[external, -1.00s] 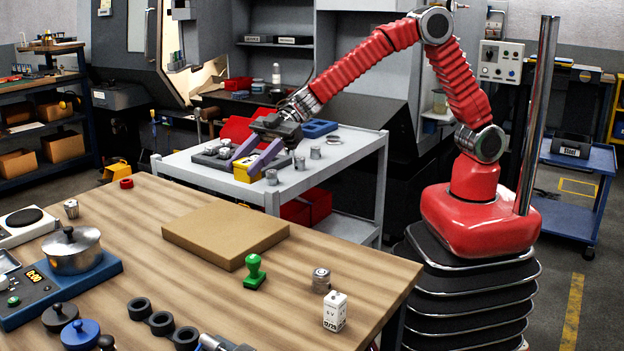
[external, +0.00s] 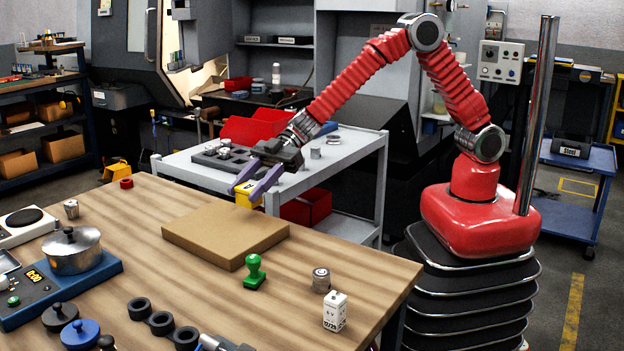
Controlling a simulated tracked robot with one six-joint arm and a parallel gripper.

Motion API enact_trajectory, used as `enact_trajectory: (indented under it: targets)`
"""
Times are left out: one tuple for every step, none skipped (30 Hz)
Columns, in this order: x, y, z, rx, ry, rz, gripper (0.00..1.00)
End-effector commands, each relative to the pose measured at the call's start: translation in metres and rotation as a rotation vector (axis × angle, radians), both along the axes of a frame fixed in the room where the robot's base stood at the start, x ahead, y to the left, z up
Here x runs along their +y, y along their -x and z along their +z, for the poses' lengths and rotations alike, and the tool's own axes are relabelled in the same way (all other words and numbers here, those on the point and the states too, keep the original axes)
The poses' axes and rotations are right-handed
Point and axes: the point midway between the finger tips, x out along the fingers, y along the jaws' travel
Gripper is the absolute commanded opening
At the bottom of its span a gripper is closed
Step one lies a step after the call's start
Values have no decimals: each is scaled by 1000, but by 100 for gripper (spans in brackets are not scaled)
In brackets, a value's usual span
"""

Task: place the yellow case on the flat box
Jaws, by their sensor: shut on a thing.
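My gripper (external: 246,190) has purple fingers and is shut on the yellow case (external: 249,195). The fingers partly hide the case. Both appear in the external view above the back right part of the flat box (external: 215,243). The flat box is a tan, low slab lying on the wooden table. I cannot tell for sure whether the case touches the box or hangs just above it.
A green stamp (external: 255,271) stands at the box's front right corner. A metal cylinder (external: 321,280) and a white battery block (external: 335,311) are further right. A pot (external: 73,250) is at left. A grey cart (external: 350,155) stands behind the table. The box's top looks clear.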

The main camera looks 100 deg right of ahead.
Motion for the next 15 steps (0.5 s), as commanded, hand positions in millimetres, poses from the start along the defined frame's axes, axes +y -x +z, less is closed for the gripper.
enact_trajectory:
  targets:
    - [0,0,1,-1,-1,0,16]
    - [0,0,1,-1,-1,0,16]
    - [0,0,1,-1,-1,0,16]
    - [0,0,0,-1,-1,0,16]
    - [0,0,-1,0,0,0,16]
    - [0,0,-4,0,0,1,16]
    - [0,0,-7,2,0,1,16]
    - [0,0,-10,2,-1,0,16]
    - [0,0,-15,2,-1,0,16]
    - [0,0,-20,3,-2,0,16]
    - [0,0,-24,4,-1,1,16]
    - [0,0,-29,3,-1,1,16]
    - [0,0,-31,3,-2,0,16]
    - [0,0,-34,2,-1,0,16]
    - [0,0,-36,2,0,1,16]
